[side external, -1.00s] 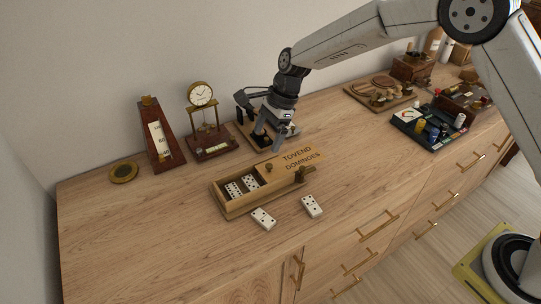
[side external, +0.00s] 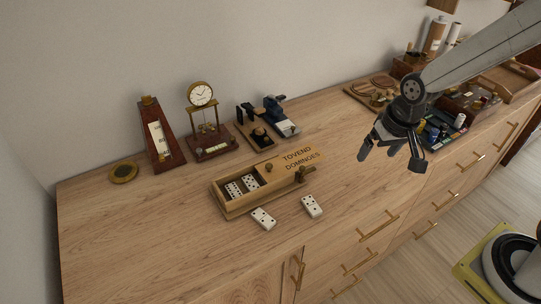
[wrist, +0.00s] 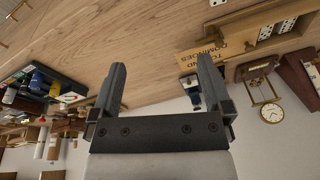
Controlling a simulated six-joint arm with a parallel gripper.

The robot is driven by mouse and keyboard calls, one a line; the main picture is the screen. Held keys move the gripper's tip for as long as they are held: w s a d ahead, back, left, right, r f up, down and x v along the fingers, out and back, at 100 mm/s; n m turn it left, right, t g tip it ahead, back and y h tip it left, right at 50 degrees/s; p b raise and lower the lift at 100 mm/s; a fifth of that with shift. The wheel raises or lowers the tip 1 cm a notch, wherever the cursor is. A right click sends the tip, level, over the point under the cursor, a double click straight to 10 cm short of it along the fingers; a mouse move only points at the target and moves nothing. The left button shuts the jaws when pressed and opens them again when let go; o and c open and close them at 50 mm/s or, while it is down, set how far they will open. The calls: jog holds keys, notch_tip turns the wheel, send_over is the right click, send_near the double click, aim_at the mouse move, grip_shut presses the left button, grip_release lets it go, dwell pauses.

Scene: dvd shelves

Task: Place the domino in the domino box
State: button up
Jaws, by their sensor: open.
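The wooden domino box (side external: 235,207) stands mid-dresser with its lid, lettered "TOVEND DOMINOES" (side external: 300,158), slid partly to the right. Several white dominoes (side external: 249,183) lie inside its open left part. Two loose dominoes lie on the wood in front of the box, one at the left (side external: 263,218) and one at the right (side external: 312,206). My gripper (side external: 391,155) is open and empty, in the air to the right of the box. In the wrist view my gripper (wrist: 162,82) has nothing between its fingers, and the box lid (wrist: 215,52) shows upper right.
A metronome (side external: 162,140), a clock (side external: 208,130) and a small dark-and-blue device (side external: 281,118) stand behind the box. A round brass object (side external: 124,172) lies at far left. A dark tray with colored items (side external: 440,128) is at right. The front-left dresser top is clear.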

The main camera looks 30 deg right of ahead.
jog(key=s+n, duration=0.1)
jog(key=s+d+n, duration=0.1)
jog(key=s, duration=0.1)
jog(key=s+n, duration=0.1)
jog(key=shift+s+d+f, duration=0.3)
jog(key=shift+s+d, duration=0.05)
jog(key=shift+s, duration=0.05)
